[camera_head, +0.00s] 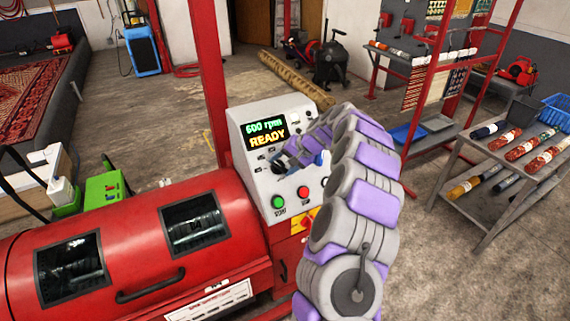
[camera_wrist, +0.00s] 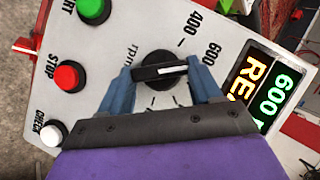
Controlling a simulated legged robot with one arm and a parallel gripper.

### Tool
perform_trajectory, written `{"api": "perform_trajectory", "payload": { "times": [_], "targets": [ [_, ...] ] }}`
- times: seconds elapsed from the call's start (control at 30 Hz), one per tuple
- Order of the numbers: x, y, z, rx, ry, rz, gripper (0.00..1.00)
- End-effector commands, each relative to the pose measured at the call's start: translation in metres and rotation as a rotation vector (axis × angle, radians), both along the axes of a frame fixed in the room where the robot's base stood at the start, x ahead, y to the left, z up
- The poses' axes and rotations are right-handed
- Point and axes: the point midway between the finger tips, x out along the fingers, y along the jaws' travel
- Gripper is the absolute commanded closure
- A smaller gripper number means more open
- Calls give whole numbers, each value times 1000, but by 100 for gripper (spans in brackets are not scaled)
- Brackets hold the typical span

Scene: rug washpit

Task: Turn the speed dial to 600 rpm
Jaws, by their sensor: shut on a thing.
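The speed dial (camera_wrist: 150,73) is a black knob with a white pointer line on the pale control panel. In the wrist view the line points right, toward the 600 mark (camera_wrist: 211,57), with the 400 mark (camera_wrist: 198,24) above it. My gripper (camera_wrist: 160,76) has its two blue fingers on either side of the knob's bar, shut on it. The display (camera_head: 265,133) reads "600 rpm" in green and "READY" in yellow. It also shows partly in the wrist view (camera_wrist: 268,95). In the head view my arm hides part of the panel.
A green button (camera_head: 278,202) and a red button (camera_head: 303,191) sit low on the panel. A white CHECK button (camera_wrist: 52,133) is near them. The red drum machine (camera_head: 130,265) stands at left. A shelf cart (camera_head: 480,165) with rolled rugs stands at right.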

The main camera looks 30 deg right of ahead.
Motion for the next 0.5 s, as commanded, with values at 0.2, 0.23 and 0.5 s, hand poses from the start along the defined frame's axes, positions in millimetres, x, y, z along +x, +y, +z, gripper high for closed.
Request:
{"api": "perform_trajectory", "payload": {
  "times": [0.2,0.23,0.5],
  "targets": [
    [-2,5,-4,-52,11,58,67],
    [-2,5,-5,-55,11,62,67],
    [-3,5,-6,-71,13,76,67]
  ]
}}
